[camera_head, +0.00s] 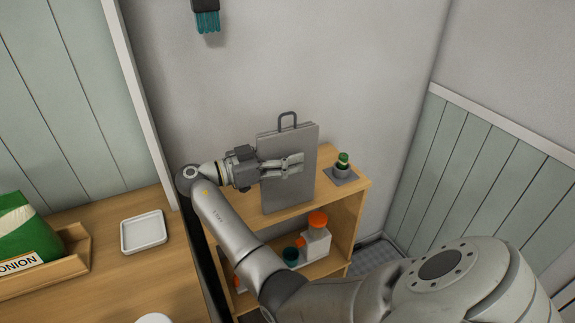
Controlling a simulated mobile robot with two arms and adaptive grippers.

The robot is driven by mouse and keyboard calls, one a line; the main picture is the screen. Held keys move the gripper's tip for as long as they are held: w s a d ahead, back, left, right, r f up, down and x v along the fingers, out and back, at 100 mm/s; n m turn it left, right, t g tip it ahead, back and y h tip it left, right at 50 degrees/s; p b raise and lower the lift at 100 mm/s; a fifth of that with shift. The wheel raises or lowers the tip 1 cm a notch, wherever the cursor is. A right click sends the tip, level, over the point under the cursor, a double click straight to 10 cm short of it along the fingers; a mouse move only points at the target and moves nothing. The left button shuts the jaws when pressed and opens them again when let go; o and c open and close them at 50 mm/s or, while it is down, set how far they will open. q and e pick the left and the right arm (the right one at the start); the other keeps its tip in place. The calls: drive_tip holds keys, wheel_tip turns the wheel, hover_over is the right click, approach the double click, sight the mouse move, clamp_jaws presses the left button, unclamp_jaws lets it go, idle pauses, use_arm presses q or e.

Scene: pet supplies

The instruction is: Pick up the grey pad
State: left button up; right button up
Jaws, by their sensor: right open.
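A flat grey panel (304,186) with a dark loop handle on top stands upright on the wooden shelf unit, near the wall. A small flat grey square (352,181) lies on the same top at the right, under a small grey cup with a green top (342,164). I cannot tell for sure which of the two is the grey pad. My right gripper (295,165) is open and lies across the panel's face, pointing right. It hides part of the panel, and I cannot tell whether it touches it. My left gripper is not in view.
The shelf unit (352,193) holds a white container with an orange lid (317,238) and other small items below. On the wooden counter at left are a white square dish (143,232) and a wooden crate (60,268) holding a green bag. A teal brush (207,20) hangs above.

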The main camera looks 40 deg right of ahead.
drive_tip(key=shift+a, duration=0.1)
drive_tip(key=shift+c, duration=0.6)
clamp_jaws()
drive_tip(key=shift+r, duration=0.1)
